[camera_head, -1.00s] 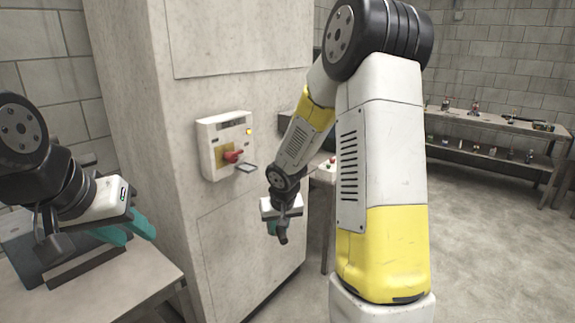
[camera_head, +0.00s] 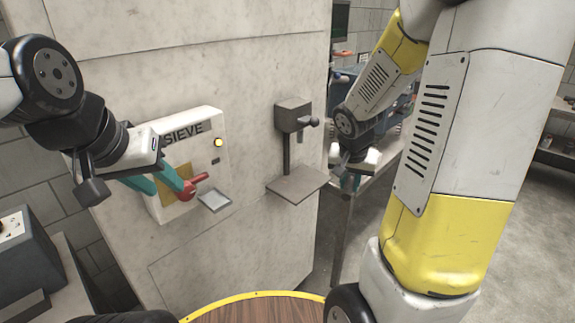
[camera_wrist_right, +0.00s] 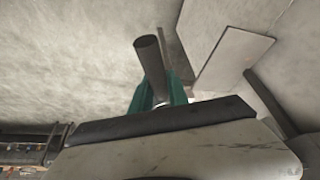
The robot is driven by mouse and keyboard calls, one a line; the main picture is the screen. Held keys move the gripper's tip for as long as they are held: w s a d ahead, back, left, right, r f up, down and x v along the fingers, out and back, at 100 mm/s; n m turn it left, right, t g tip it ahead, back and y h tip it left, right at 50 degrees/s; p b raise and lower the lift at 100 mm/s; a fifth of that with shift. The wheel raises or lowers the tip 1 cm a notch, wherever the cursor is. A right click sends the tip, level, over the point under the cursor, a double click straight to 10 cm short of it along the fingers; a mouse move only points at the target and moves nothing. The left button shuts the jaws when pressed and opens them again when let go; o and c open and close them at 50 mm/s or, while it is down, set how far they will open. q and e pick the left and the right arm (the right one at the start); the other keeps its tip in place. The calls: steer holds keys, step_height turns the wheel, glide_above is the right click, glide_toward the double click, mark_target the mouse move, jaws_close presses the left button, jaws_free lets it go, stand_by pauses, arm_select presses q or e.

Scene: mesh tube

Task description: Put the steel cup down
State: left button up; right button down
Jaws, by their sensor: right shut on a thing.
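My right gripper (camera_wrist_right: 160,92) is shut on a dark grey cylinder (camera_wrist_right: 150,58), which stands out between its teal fingers in the right wrist view. It fits the steel cup, but its lower part is hidden and I see no clear cup shape. In the head view my right gripper (camera_head: 352,178) is right of the wall shelf (camera_head: 298,185), and what it holds is too small to make out. My left gripper (camera_head: 180,182) has its teal fingers apart, close to the red lever (camera_head: 196,185) on the sieve box; contact is unclear.
The sieve box (camera_head: 210,128) and a grey bracket block (camera_head: 293,112) with a black knob sit on the pale cabinet (camera_head: 240,75). A small grey plate (camera_head: 214,199) juts below the lever. A round wooden top (camera_head: 250,308) is at the bottom. A bench stands behind my right arm.

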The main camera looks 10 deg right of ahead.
steer(key=w+a, duration=0.3)
steer(key=w, duration=0.2)
steer(key=w+a+f, duration=0.1)
steer(key=w+a, duration=0.3)
steer(key=w, duration=0.1)
steer(key=w+a+f, duration=0.1)
steer(key=w+a, duration=0.3)
steer(key=w, duration=0.1)
steer(key=shift+a, duration=0.2)
steer(key=f, duration=0.4)
steer(key=shift+w+a+f, duration=0.15)
steer(key=shift+w+f, duration=0.1)
steer(key=shift+w+a+f, duration=0.1)
steer(key=shift+w+f, duration=0.05)
steer(key=shift+f, duration=0.15)
steer(key=c, duration=1.3)
jaws_free()
